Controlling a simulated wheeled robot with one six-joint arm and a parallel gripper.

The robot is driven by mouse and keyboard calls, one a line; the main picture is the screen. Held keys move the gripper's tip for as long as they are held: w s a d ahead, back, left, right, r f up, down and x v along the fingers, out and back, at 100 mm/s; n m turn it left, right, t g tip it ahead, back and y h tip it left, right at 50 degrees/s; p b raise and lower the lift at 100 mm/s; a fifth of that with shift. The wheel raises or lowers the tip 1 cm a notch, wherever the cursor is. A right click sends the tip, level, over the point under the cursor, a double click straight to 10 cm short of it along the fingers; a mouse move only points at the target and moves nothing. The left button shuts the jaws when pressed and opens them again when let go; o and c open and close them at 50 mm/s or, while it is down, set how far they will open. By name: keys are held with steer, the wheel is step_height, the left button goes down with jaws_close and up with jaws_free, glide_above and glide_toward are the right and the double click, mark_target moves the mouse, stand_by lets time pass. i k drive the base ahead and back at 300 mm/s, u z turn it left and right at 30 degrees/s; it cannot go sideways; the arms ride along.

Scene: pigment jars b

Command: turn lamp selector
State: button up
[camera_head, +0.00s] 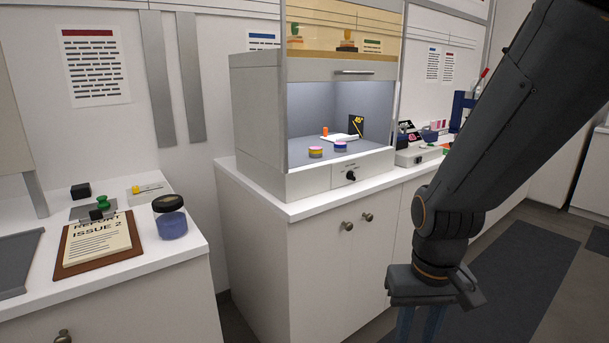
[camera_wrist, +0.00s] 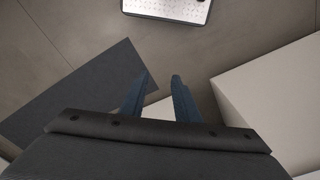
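A black selector knob (camera_head: 350,175) sits on the white front panel below the lit booth (camera_head: 335,110) in the head view. I take it for the lamp selector; its small label above is too small to read. My gripper (camera_head: 421,322) hangs low at the right, in front of the cabinet doors and well away from the knob. In the wrist view my gripper (camera_wrist: 160,85) shows two blue fingers held apart with nothing between them. The wrist view shows floor and cabinet, and the knob is not in it.
A left counter (camera_head: 130,260) holds a clipboard (camera_head: 97,243), a blue jar (camera_head: 171,218) and small stamps. Cabinet doors with round knobs (camera_head: 347,226) lie below the booth counter.

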mark_target(350, 175)
steer(key=z, duration=1.8)
steer(key=i, duration=0.8)
steer(key=u, duration=2.5)
